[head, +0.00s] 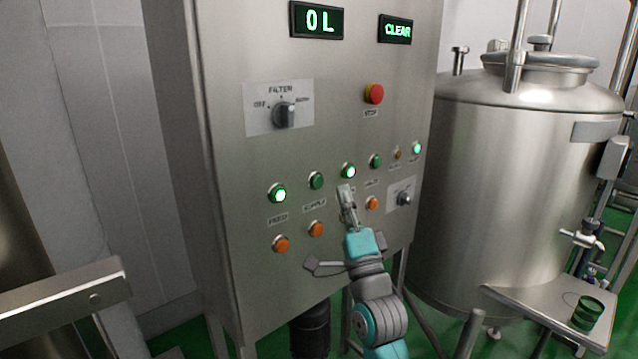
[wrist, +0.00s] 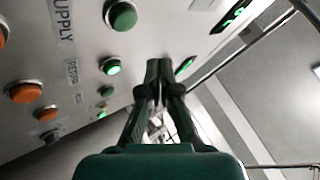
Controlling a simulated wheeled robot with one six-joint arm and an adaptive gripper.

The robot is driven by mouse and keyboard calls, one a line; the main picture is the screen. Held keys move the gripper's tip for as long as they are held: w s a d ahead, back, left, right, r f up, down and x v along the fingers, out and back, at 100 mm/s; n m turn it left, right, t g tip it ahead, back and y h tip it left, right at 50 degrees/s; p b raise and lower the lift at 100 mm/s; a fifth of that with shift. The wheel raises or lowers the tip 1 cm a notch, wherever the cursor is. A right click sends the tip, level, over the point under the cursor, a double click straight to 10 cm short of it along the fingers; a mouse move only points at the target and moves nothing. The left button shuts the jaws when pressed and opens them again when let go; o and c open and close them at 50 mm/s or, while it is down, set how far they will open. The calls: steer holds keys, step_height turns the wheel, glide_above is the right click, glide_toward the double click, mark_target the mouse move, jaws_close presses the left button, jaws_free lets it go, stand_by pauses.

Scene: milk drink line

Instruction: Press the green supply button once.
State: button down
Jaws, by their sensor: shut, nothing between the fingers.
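The supply button (head: 317,181) is a dark green, unlit round button on the steel panel, with the SUPPLY label beneath it. It also shows large at the top of the wrist view (wrist: 121,15), beside its sideways label. My gripper (head: 345,190) is shut and empty. In the head view its tips lie to the right of the supply button and a little lower, just under a lit green button (head: 348,171). In the wrist view the closed fingers (wrist: 160,75) point upward, to the right of and below the supply button, apart from it in the picture. Their distance from the panel is unclear.
Another lit green button (head: 278,194) sits left of the supply button, with orange buttons (head: 316,229) below. A red stop button (head: 374,94), a filter knob (head: 284,115) and a small knob (head: 404,198) stick out of the panel. A steel tank (head: 510,190) stands at right.

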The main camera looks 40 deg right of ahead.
steer(key=shift+w, duration=1.95)
steer(key=shift+w, duration=0.15)
steer(key=shift+w, duration=0.3)
steer(key=shift+w, duration=0.4)
stand_by(0.7)
steer(key=shift+s, duration=0.85)
steer(key=s, duration=0.5)
stand_by(0.5)
